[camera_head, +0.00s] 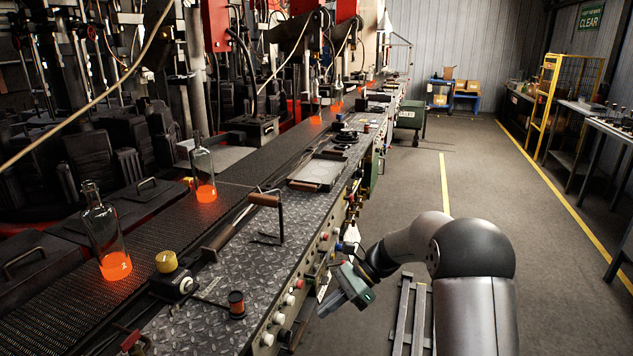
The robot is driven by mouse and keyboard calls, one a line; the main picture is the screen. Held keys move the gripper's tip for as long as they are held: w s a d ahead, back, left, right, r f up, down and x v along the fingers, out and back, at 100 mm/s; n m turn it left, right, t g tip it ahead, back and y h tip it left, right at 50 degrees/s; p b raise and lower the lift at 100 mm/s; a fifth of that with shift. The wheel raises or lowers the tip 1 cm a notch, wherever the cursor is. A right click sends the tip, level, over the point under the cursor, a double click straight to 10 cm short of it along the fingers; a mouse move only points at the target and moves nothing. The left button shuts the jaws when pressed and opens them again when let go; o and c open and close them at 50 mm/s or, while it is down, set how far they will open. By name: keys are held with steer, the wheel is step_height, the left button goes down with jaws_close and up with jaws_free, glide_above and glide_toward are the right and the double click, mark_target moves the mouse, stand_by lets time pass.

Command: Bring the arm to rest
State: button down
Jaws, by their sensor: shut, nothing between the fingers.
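My gripper (335,300) is at the end of my grey arm, low in front of the machine's control side. Its fingers point down and left, close to the row of knobs (290,300) on the front panel. The fingers look shut, with nothing held in them. The gap between the gripper and the panel is small, and I cannot tell whether they touch. My arm is bent, with its rounded joint over the floor to the right of the machine.
Bottles with glowing bases (115,262) stand on the dark conveyor (150,235).

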steer(key=s+d+r+n+t+h+p, duration=0.1)
steer(key=s+d+r+n+h+p, duration=0.1)
steer(key=s, duration=0.7)
steer(key=s+d+r+n+t+h+p, duration=0.1)
steer(key=s+d+r+n+h+p, duration=0.1)
steer(key=s+d+r+n+h, duration=0.2)
steer(key=s+d+r+n+t+h+p, duration=0.2)
steer(key=s+d+r+n, duration=0.3)
steer(key=s, duration=1)
steer(key=r+n+h, duration=0.1)
steer(key=n, duration=0.2)
steer(key=shift+s+d+n+h, duration=0.25)
steer(key=shift+d+n+h, duration=0.05)
steer(key=shift+d+n, duration=0.1)
steer(key=shift+r, duration=0.1)
